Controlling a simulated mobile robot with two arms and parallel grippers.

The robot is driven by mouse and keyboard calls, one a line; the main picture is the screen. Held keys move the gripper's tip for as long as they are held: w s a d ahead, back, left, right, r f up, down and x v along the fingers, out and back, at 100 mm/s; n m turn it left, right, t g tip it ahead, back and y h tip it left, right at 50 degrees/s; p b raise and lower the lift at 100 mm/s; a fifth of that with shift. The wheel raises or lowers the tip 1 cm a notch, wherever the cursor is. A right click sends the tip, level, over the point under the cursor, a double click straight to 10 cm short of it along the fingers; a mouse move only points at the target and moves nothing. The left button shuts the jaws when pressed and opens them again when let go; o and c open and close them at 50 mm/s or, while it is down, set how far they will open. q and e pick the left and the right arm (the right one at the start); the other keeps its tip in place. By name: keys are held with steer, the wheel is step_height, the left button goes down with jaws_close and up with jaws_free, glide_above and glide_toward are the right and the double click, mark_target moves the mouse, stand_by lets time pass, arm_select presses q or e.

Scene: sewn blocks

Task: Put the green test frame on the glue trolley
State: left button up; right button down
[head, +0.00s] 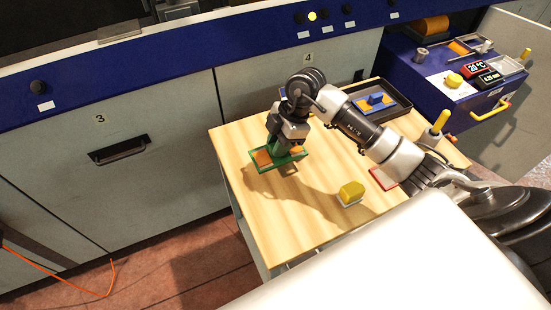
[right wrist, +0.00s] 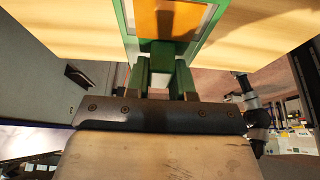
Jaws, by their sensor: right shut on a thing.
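The green test frame (head: 291,167) is a flat green frame with orange panels and an upright green grip. My right gripper (head: 288,147) is shut on this grip from above. The frame is over the far left part of the wooden-topped trolley (head: 268,212); I cannot tell whether it touches the top. In the right wrist view the frame (right wrist: 207,42) shows beyond the fingers (right wrist: 163,78), with its orange panel and pale wood around it. My left gripper is not in view.
On the wooden top are a yellow block (head: 351,191), a black tray (head: 393,109) with a blue piece, and a yellow-handled tool (head: 440,121). A red-edged item (head: 384,179) lies partly under my arm. Grey cabinets (head: 90,135) stand behind. The top's front left is clear.

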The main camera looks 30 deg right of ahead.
mark_target(292, 151)
steer(key=shift+s+a+f, duration=0.5)
steer(key=shift+a, duration=0.15)
steer(key=shift+f, duration=0.25)
step_height(292, 151, down, 4)
steer(key=shift+r, duration=0.2)
steer(key=c, duration=1)
jaws_free()
steer(key=v, duration=1.2)
steer(key=shift+r, duration=0.1)
